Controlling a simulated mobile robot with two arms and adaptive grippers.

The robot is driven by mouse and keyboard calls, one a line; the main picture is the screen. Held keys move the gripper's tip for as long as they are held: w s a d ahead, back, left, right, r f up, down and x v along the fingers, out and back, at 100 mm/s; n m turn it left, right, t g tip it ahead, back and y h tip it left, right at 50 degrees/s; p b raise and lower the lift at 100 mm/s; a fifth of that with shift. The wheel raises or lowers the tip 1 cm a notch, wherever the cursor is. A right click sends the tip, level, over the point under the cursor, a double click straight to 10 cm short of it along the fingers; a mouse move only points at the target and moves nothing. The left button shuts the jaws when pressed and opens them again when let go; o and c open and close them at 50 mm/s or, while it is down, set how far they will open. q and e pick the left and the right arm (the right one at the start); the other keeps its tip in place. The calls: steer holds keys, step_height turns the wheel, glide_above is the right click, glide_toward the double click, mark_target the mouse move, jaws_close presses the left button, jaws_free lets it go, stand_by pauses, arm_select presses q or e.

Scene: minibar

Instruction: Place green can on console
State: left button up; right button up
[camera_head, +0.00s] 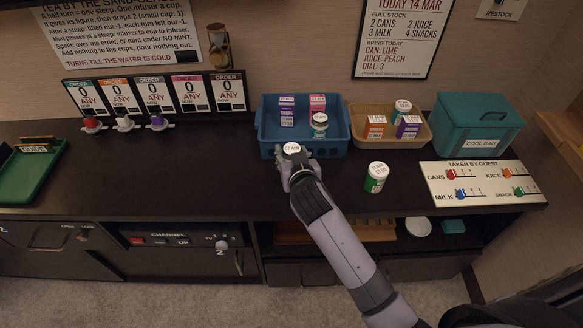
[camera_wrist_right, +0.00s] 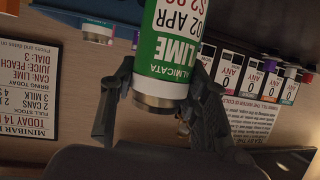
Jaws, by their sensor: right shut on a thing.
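A green and white can marked "LIME" and "02 APR" (camera_wrist_right: 172,48) is between the fingers of my right gripper (camera_wrist_right: 160,88). In the head view my right gripper (camera_head: 297,168) is shut on this can, and its white lid (camera_head: 291,148) shows at the front edge of the blue basket (camera_head: 270,135). I cannot tell whether the can touches the console. A second green can (camera_head: 376,178) stands upright on the dark console top (camera_head: 220,176), right of the gripper. Another green-banded can (camera_head: 320,126) stands inside the blue basket. My left gripper is not in view.
The tan basket (camera_head: 418,138) holds a can and small cartons. A teal cool bag (camera_head: 470,125) and a white "Taken by guest" board (camera_head: 483,182) are at the right. A green tray (camera_head: 30,170) is at the far left. The console between tray and gripper is largely clear.

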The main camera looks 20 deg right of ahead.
steer(key=shift+f, duration=2.6)
steer(key=shift+f+b, duration=0.2)
steer(key=shift+b, duration=0.15)
steer(key=o, duration=1.3)
steer(key=shift+r, duration=0.2)
steer(key=v, duration=1.2)
